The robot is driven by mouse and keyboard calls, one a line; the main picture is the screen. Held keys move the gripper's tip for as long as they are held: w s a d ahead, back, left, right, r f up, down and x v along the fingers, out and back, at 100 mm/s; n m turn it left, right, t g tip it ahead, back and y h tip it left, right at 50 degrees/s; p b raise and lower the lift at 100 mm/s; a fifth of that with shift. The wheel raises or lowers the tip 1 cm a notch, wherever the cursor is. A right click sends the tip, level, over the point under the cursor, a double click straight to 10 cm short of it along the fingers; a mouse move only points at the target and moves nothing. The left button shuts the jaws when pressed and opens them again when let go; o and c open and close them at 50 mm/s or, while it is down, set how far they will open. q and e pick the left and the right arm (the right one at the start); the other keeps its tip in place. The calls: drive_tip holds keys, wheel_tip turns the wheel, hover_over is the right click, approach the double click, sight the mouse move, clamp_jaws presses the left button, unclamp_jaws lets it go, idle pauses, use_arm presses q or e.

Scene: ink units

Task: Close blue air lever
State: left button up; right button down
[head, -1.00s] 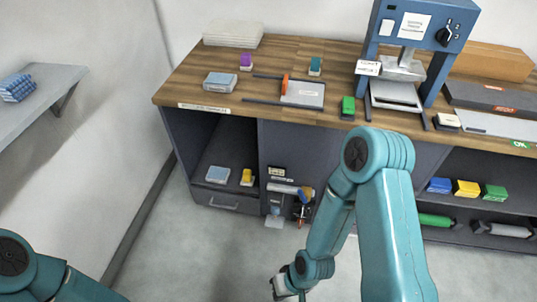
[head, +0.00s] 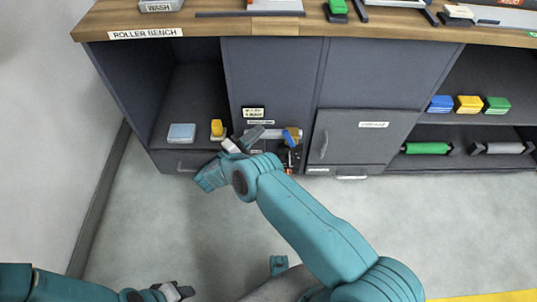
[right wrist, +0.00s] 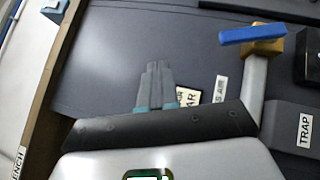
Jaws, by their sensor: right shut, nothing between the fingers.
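The blue air lever (right wrist: 253,33) sits on a brass-yellow valve body (right wrist: 268,47) at the end of a silver pipe (right wrist: 252,88), at upper right in the right wrist view. It lies crosswise to the pipe. In the head view the lever (head: 289,138) is small, on the cabinet front. My right gripper (head: 250,137) is left of the valve, in front of the dark panel. Its fingers (right wrist: 155,68) are shut and empty, apart from the lever. My left gripper (head: 178,291) is low at bottom left; its jaws are unclear.
A TRAP box (right wrist: 300,130) stands beside the pipe. Small labels (right wrist: 188,95) are on the panel behind my fingers. A shelf left of the valve holds a blue-topped box (head: 181,132) and a yellow item (head: 217,128). A cabinet door (head: 355,137) is to the right.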

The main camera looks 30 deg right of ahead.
drive_tip(key=a+f+n+t+b, duration=0.15)
drive_tip(key=a+f+b, duration=0.35)
drive_tip(key=f, duration=0.8)
use_arm(q)
wheel_tip(320, 180, down, 11)
drive_tip(key=w+b, duration=0.1)
drive_tip(key=b, duration=0.2)
drive_tip(key=shift+w+a, duration=0.2)
drive_tip(key=shift+a, duration=0.25)
use_arm(e)
approach(289, 138)
drive_tip(key=w+d+r, duration=0.3)
drive_tip(key=d, duration=0.1)
drive_tip(key=shift+w+r+t+y, duration=0.25)
drive_tip(key=shift+r+t+y, duration=0.05)
drive_tip(key=shift+t, duration=0.05)
drive_tip(key=shift+d, duration=0.1)
use_arm(q)
drive_tip(key=shift+r, duration=0.15)
use_arm(e)
drive_tip(key=shift+d, duration=0.1)
